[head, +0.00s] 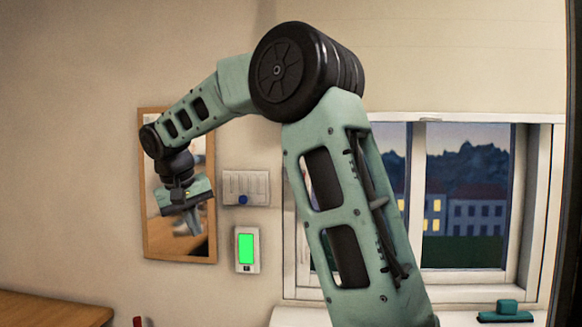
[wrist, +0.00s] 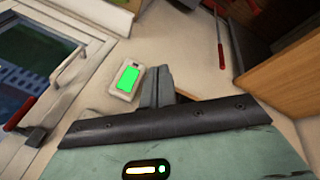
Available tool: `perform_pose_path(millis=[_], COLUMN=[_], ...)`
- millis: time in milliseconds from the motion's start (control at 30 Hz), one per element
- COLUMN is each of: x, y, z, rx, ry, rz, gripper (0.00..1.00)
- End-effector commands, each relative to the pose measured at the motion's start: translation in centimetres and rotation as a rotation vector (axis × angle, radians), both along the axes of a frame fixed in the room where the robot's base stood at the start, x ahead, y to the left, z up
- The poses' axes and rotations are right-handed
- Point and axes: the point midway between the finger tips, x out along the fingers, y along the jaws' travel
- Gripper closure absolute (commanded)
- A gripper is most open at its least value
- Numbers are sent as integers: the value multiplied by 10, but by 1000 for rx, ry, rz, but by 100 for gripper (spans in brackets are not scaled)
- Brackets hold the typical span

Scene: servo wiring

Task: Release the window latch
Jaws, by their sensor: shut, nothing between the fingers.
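The window (head: 468,195) is at the right of the head view, partly hidden behind my arm. A small fitting (head: 430,119) shows on its top frame; I cannot tell if it is the latch. In the wrist view the window (wrist: 35,75) is at the left, with a pale handle (wrist: 70,63) on its frame. A dark piece with a red end (wrist: 27,130) is at the lower left there. My gripper (head: 194,228) is shut and empty, pointing down in front of the mirror, well left of the window. Its fingers (wrist: 157,86) show together in the wrist view.
A wall panel with a green screen (head: 246,250) hangs below a switch plate (head: 245,188). The wood-framed mirror (head: 150,240) is left of them. A wooden top (head: 50,308) is at the lower left. A teal object (head: 507,312) lies on the white sill.

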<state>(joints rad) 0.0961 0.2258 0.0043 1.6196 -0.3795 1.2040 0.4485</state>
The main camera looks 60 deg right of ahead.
Motion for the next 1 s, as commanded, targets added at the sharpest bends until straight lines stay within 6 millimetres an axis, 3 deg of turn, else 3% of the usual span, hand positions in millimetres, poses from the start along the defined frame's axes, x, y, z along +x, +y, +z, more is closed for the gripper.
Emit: perform_pose_path(millis=[33,100,200,300,500,833,1000], x=[4,1,-10,-21,-30,-30,-33], y=[-45,-94,-148,-181,-202,-202,-213], z=[37,68,104,127,141,138,124], rx=[-48,-112,-189,-244,-282,-280,-279], ry=[-18,-35,-53,-64,-73,-72,-69], rz=[-112,-246,-401,-503,-573,-569,-569], gripper=[100,100,100,100,100,100,100])
